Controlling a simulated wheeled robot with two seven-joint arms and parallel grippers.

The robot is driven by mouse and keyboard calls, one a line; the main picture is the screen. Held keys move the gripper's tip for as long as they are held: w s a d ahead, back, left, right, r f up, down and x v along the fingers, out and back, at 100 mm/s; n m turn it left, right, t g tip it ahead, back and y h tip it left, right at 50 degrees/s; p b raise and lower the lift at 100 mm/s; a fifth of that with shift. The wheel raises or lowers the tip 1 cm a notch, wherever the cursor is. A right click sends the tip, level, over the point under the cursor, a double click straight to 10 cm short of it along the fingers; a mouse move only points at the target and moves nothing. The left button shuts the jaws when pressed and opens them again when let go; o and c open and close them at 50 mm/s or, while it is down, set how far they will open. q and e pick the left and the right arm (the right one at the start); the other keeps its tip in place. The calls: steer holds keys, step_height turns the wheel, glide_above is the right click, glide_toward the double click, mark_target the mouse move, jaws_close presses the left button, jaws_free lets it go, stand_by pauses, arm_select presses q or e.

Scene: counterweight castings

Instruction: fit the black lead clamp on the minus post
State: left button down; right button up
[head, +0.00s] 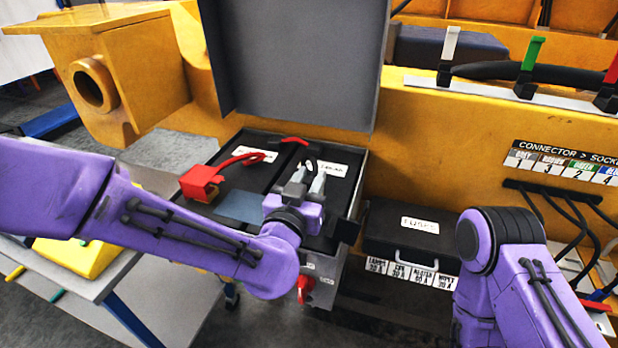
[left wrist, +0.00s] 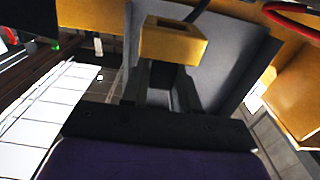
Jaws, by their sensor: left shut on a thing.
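My left gripper (head: 308,182) is over the right part of the open grey battery box (head: 358,165), fingers pointing away from me. In the left wrist view its fingers (left wrist: 160,88) are shut on a brass-coloured clamp block (left wrist: 180,40) with a dark lead (left wrist: 199,9) running from its top; I take this as the black lead clamp. I cannot make out the minus post. A red clamp (head: 201,182) on a red lead sits at the box's left. My right gripper is out of frame.
The raised grey lid (head: 300,60) stands behind the box. A black case (head: 412,236) lies to the right, near my right arm. A red knob (head: 305,288) projects from the box front. A yellow machine body (head: 440,130) closes off the back.

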arm_select(q)
step_height(320, 180, down, 2)
steer(key=shift+f+b, duration=0.2)
steer(key=shift+b, duration=0.5)
steer(key=shift+f, duration=0.25)
steer(key=shift+r, duration=0.1)
stand_by(0.5)
steer(key=shift+f+b, duration=1.4)
steer(key=shift+f, duration=0.3)
steer(key=c, duration=0.8)
jaws_free()
steer(key=shift+r, duration=0.1)
steer(key=shift+s, duration=0.1)
